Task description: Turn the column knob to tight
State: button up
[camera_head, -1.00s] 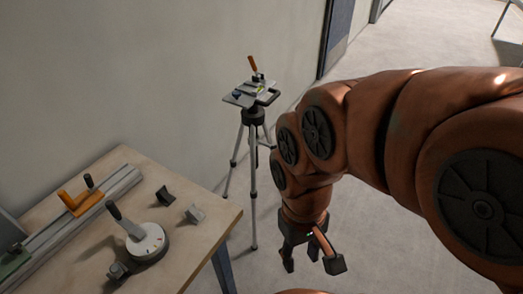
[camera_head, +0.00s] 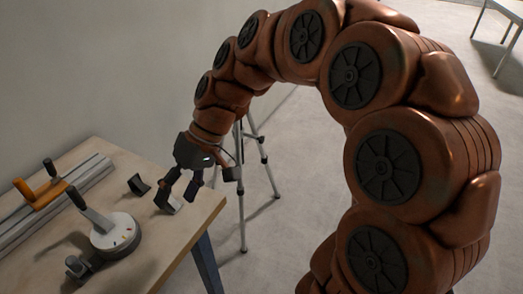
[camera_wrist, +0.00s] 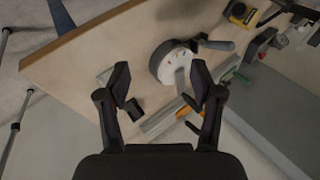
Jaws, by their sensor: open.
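No part is clearly labelled as the column knob. A round white dial (camera_head: 118,236) with small coloured marks and a black-handled lever stands on the table; it also shows in the wrist view (camera_wrist: 165,64), beyond and between my fingers. My gripper (camera_head: 183,199) is open and empty above the table's right edge, to the right of the dial and apart from it. In the wrist view my gripper (camera_wrist: 161,84) has its two fingers spread wide. The tripod (camera_head: 259,150) stands behind my arm, which hides its top.
The wooden table (camera_head: 165,245) holds a rail with an orange clamp (camera_head: 43,196). A dark bracket (camera_head: 138,184) and a grey bracket (camera_head: 170,203) lie close to my gripper. A yellow device (camera_wrist: 240,12) shows in the wrist view.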

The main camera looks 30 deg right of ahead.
jog(key=w+d+f+t+y+b, duration=0.1)
jog(key=w+b, duration=0.1)
jog(key=w, duration=0.3)
jog(key=w+d+f+n+y+b, duration=0.1)
jog(key=w+f+y+b, duration=0.1)
jog(key=w, duration=0.4)
jog(key=w+d+f+t+y+b, duration=0.1)
jog(key=w+b, duration=0.3)
jog(key=w, duration=0.1)
jog(key=shift+w+f+t, duration=0.15)
jog(key=shift+f+t, duration=0.15)
jog(key=shift+f, duration=0.1)
jog(key=w+d+f+t+y+b, duration=0.2)
jog(key=w+d+f+t+b, duration=0.35)
jog(key=w+d, duration=0.55)
jog(key=n+t+h+b, duration=0.1)
jog(key=t+h+b, duration=0.3)
jog(key=t+b, duration=0.75)
send_near(263, 140)
notch_tip(263, 140, up, 2)
jog(key=w+g+b, duration=0.3)
jog(key=b, duration=0.1)
jog(key=shift+a+b+x, duration=0.25)
jog(key=shift+b+x, duration=0.65)
jog(key=shift+x, duration=2.95)
jog(key=shift+s, duration=0.15)
jog(key=c, duration=1.2)
